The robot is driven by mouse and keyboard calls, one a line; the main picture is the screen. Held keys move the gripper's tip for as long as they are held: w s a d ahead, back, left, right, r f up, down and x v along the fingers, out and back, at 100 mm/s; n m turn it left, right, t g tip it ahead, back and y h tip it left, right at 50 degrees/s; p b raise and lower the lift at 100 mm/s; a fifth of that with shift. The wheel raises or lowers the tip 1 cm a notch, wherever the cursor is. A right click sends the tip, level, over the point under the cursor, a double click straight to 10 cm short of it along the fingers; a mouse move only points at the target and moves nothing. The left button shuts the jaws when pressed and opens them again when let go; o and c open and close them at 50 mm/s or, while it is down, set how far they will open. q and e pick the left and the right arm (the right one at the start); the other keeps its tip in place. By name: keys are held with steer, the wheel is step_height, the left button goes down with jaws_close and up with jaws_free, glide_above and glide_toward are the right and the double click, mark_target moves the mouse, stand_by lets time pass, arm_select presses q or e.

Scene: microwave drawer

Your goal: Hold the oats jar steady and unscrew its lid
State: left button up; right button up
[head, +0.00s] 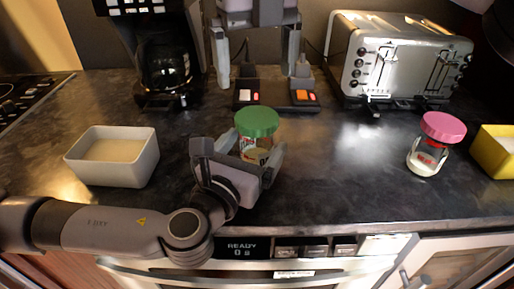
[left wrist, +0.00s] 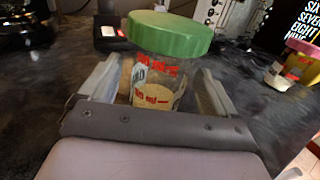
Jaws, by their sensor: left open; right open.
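A glass jar (head: 256,150) with a green lid (head: 257,122) stands upright on the counter, with pale contents and red lettering too blurred to read. The lid sits on its top. My left gripper (head: 248,156) is open, with its fingers on either side of the jar body, below the lid. The left wrist view shows the jar (left wrist: 158,88) between the fingers; contact cannot be told. My right gripper (head: 258,72) is open and empty behind and above the jar, its fingers pointing down. A second jar (head: 428,158), with a pink lid, stands at the right.
An open pale bin (head: 146,165) stands to the left, a yellow container (head: 484,160) at the far right. A toaster (head: 398,65), a coffee maker (head: 166,60) and dark boxes with lit switches (head: 246,97) are at the back. Counter between the two jars is clear.

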mark_target(257, 116)
arm_select(q)
steer(key=shift+w+d, duration=0.3)
steer(key=shift+w, duration=0.35)
jaws_close()
arm_select(e)
steer(key=m, duration=0.5)
steer(key=shift+m, duration=0.3)
steer(key=m, duration=0.4)
steer(key=shift+m, duration=0.4)
steer(key=m, duration=1.1)
steer(key=shift+m, duration=0.3)
steer(key=shift+f, duration=0.3)
step_height(257, 116, down, 8)
steer(key=shift+r, duration=0.25)
